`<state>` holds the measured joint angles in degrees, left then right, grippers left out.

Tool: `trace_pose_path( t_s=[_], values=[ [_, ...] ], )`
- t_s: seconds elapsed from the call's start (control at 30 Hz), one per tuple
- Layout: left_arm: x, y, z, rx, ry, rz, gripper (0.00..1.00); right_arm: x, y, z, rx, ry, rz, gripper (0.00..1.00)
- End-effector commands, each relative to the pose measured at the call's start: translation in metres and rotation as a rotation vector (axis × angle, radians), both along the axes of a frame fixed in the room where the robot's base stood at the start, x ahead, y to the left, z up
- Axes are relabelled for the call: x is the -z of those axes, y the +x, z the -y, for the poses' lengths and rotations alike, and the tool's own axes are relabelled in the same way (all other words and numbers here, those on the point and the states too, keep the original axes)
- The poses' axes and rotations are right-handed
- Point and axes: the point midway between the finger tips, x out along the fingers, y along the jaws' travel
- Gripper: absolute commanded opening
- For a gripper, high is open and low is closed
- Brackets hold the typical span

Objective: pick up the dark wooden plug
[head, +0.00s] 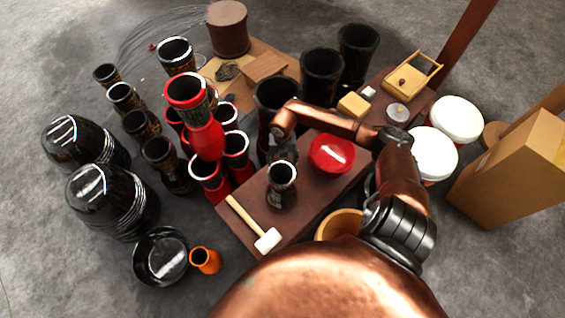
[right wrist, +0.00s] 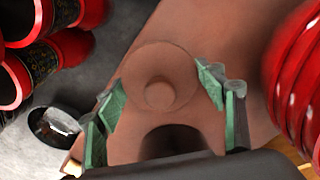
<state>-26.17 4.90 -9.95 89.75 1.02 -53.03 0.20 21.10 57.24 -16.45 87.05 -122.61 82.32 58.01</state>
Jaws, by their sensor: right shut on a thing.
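The dark wooden plug (right wrist: 160,82) shows in the right wrist view as a round brown disc with a raised knob in its middle. The green pads of my right gripper (right wrist: 164,97) stand on either side of the plug, shut on its rim. In the head view my right arm reaches in from the right and my right gripper (head: 283,150) points down over the brown board, behind a small black goblet drum. The plug cannot be made out in the head view. My left gripper is in neither view.
A small black goblet drum (head: 282,187), a white-headed mallet (head: 267,240) and a red bowl (head: 331,153) are close around the gripper on the brown board (head: 237,222). Red drums (head: 206,140) crowd its left. White tubs (head: 433,152) and a cardboard box (head: 510,165) stand right.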

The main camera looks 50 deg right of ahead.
Motion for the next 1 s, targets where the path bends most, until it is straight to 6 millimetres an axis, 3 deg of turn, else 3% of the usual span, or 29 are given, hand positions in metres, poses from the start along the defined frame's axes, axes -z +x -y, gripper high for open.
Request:
trace_pose_path(
  t_s=[0.1, 0.53, 1.0],
  values=[
    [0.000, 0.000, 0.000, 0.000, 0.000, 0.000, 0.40, 0.000, 0.000, 0.000, 0.000, 0.000, 0.000, 0.38],
    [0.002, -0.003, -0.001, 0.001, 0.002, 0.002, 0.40, -0.011, 0.001, 0.000, -0.001, 0.000, 0.003, 0.38],
    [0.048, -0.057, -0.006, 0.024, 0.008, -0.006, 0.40, -0.084, 0.001, 0.000, -0.001, -0.001, 0.004, 0.38]
  ],
)
